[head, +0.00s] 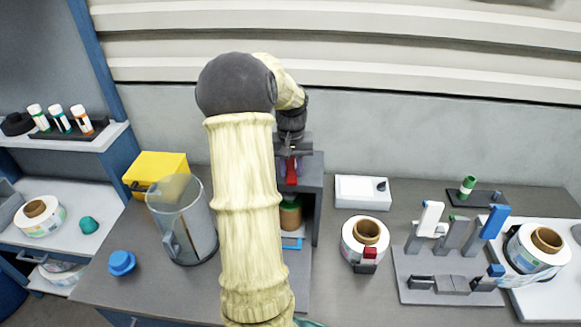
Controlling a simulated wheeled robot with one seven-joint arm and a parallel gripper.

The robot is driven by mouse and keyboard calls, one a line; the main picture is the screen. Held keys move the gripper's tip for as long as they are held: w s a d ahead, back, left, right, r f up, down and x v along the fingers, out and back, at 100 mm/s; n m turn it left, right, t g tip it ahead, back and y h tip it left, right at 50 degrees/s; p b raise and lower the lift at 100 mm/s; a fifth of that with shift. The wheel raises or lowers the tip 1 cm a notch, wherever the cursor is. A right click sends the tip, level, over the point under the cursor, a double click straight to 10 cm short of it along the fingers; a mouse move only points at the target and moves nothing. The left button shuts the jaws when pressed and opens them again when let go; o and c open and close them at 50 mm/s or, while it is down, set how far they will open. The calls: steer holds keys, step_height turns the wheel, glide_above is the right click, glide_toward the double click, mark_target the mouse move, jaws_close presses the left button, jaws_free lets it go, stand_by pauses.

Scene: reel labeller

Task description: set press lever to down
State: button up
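A dark grey stand (314,172), which looks like the press, stands at the back middle of the bench, partly hidden behind my arm. A red piece (291,172), possibly its lever handle, shows at its top front. My gripper (292,152) is over the top of this stand, right at the red piece. The fingers are small and dark here, and I cannot tell whether they touch or hold the red piece. A brown roll (290,214) sits inside the stand below. The lever's pivot and angle are hidden.
Left of my arm are a clear cylinder (183,222), a yellow box (156,170) and a blue knob (121,262). Right are a white box (362,191), a label reel (352,241) and a grey plate (425,290) with upright white, grey and blue handles.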

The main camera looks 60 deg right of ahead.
mark_target(290, 172)
steer(key=o, duration=0.5)
steer(key=shift+w, duration=0.15)
steer(key=shift+c, duration=0.2)
steer(key=shift+r, duration=0.1)
step_height(290, 172, up, 17)
steer(key=b, duration=0.2)
steer(key=shift+r, duration=0.2)
